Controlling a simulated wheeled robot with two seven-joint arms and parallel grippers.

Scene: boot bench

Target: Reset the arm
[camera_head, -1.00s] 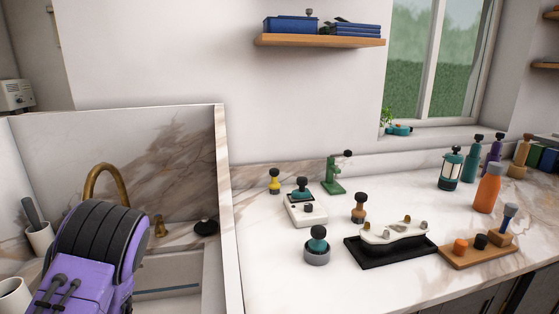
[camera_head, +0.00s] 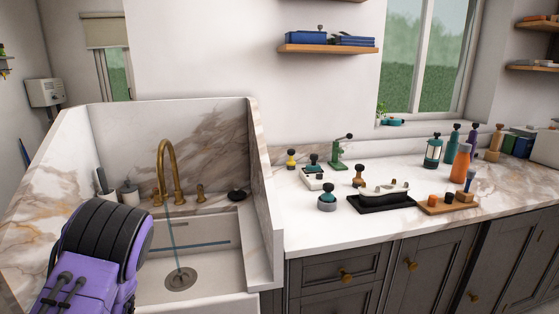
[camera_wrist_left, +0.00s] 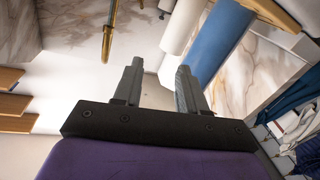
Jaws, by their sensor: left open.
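My left arm, purple and black, comes in from the lower left of the head view beside the sink; its gripper does not show there. In the left wrist view my left gripper (camera_wrist_left: 157,80) has its two grey fingers apart, with nothing between them. The fingers point towards a pale surface. My right arm and gripper are in neither view.
A white sink (camera_head: 192,262) with a brass tap (camera_head: 168,170) lies right of my arm. The marble counter (camera_head: 305,235) holds small knobbed items, a black tray (camera_head: 372,205), a wooden board (camera_head: 437,208) and an orange bottle (camera_head: 461,163). Grey cabinets (camera_head: 425,262) stand below.

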